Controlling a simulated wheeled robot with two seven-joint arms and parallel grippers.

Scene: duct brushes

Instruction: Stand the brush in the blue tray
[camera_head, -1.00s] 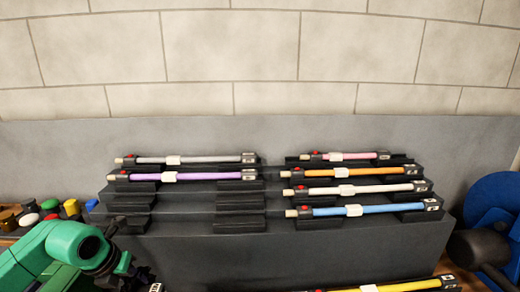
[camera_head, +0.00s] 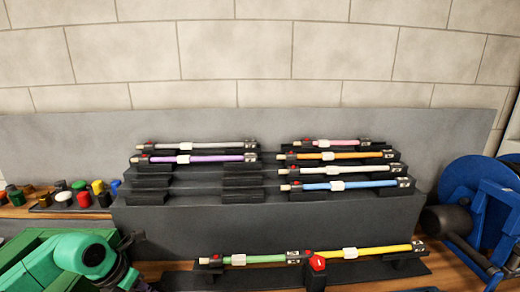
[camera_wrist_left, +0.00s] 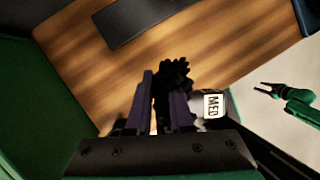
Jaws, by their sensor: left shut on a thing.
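My left gripper (camera_wrist_left: 163,100) points down with its two dark fingers around a black bristly brush (camera_wrist_left: 174,72) in the left wrist view. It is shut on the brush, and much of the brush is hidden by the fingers. A pale block with a white "MED" label (camera_wrist_left: 213,105) shows beside the right finger; I cannot tell what it belongs to. In the head view my left gripper is largely hidden low at the left, beyond my green arm. My right gripper (camera_wrist_left: 266,90) seems open and empty in the left wrist view. I cannot make out a blue tray.
A stepped black rack (camera_head: 190,222) holds coloured rods in two columns. A low front rack (camera_head: 365,275) carries a green rod (camera_head: 255,259) and a yellow rod (camera_head: 385,251). Coloured caps (camera_head: 84,199) stand at the left. A blue machine (camera_head: 480,195) stands at the right.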

